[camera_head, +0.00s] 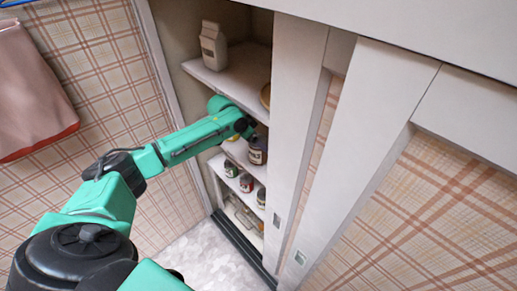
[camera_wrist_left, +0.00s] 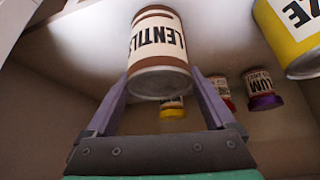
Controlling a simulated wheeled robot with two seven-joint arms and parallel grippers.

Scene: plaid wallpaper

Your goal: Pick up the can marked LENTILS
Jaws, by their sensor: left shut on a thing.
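The can marked LENTILS (camera_wrist_left: 158,50) is brown with a cream label and dark lettering. In the left wrist view it sits between the two purple-grey fingers of my left gripper (camera_wrist_left: 159,76), which is shut on it. In the head view my left arm reaches into the shelf unit, and the gripper is mostly hidden behind my wrist. A dark container with a pale label (camera_head: 258,151) shows just below my wrist there; I cannot tell whether it is the held can. My right gripper is not in view.
In the left wrist view a yellow can (camera_wrist_left: 292,35), a purple-rimmed can marked LUM (camera_wrist_left: 263,90), a red can (camera_wrist_left: 223,93) and a small yellow one (camera_wrist_left: 172,108) stand nearby. In the head view a carton (camera_head: 213,46) stands above; lower shelves hold several jars. White door panels (camera_head: 297,100) border the right.

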